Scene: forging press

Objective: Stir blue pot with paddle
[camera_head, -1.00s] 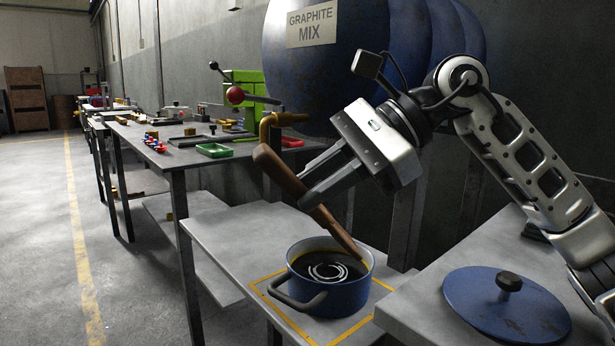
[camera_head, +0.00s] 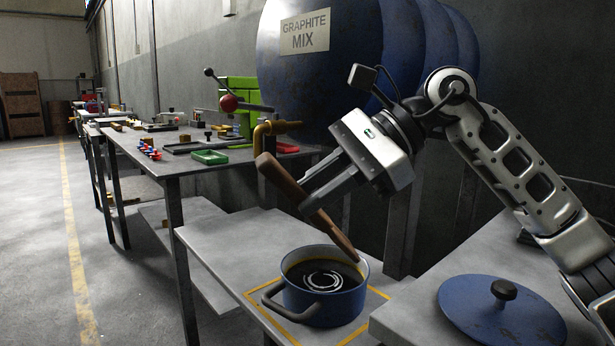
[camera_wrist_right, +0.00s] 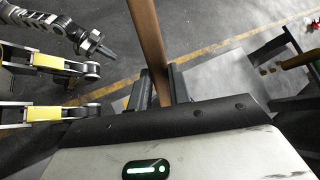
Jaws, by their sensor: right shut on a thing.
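The blue pot (camera_head: 325,305) stands upright inside a yellow outlined square on the grey bench, holding dark liquid with pale rings on its surface. The paddle (camera_head: 285,182) is a long brown wooden piece, tilted, with its lower end at the pot's back right, inside the rim. Whether its tip is under the liquid is hard to tell. My right gripper (camera_head: 312,203) is shut on the paddle above the pot. In the right wrist view the paddle (camera_wrist_right: 147,40) runs up between the fingers. My left gripper does not show in the head view.
A blue lid (camera_head: 502,312) with a black knob lies on the bench at right. A large blue graphite drum (camera_head: 340,70) stands behind. A brass pipe (camera_head: 262,138) sits behind the paddle. A farther table holds a green tray (camera_head: 210,157) and tools.

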